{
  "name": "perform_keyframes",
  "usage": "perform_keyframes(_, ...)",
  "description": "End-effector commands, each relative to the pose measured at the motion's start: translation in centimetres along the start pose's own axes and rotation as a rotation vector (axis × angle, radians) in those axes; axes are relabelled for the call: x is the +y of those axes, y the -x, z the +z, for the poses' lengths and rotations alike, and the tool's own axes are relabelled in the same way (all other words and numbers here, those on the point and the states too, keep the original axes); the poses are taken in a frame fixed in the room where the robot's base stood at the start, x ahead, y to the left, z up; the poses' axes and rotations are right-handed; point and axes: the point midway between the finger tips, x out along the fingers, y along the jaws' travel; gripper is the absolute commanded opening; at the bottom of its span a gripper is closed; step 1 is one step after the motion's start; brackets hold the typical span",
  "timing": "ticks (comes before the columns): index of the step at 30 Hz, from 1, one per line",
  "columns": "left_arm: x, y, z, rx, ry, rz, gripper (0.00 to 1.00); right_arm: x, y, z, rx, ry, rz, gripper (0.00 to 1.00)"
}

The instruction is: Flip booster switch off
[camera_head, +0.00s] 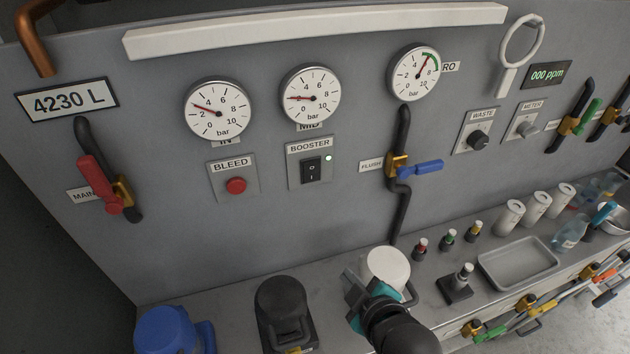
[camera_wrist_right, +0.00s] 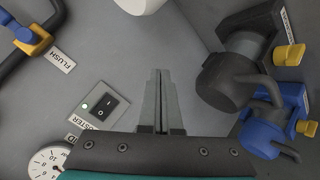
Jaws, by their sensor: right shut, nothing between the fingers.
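The booster switch (camera_head: 311,169) is a black rocker marked O above and I below, on a grey plate labelled BOOSTER in the middle of the panel. A small light (camera_head: 328,158) beside it glows pale green. The switch (camera_wrist_right: 104,104) also shows in the right wrist view, left of my fingers. I cannot tell which half of the rocker is pressed in. My right gripper (camera_head: 352,284) is below and right of the switch in the head view, apart from it, over the counter. Its fingers (camera_wrist_right: 159,75) are shut with nothing between them. My left gripper is not in view.
A red BLEED button (camera_head: 235,185) is left of the switch; a blue-handled FLUSH valve (camera_head: 425,167) is right. Round gauges (camera_head: 312,94) hang above. On the counter stand a blue housing (camera_head: 168,330), a black one (camera_head: 283,308) and a white cup (camera_head: 388,266) near my gripper.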

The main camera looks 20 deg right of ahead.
Motion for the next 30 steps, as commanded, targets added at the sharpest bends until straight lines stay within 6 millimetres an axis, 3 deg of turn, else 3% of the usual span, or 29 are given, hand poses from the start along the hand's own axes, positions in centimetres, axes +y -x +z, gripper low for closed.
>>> perform_keyframes(9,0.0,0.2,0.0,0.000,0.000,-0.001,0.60,3.3,-0.3,-3.6,0.193,0.355,0.280,0.00)
perform_keyframes(18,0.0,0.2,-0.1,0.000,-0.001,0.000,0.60,4.8,0.9,-6.2,0.287,0.650,0.558,0.00)
perform_keyframes(30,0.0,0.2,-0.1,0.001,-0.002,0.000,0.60,5.2,2.1,-7.2,0.311,0.776,0.696,0.00)
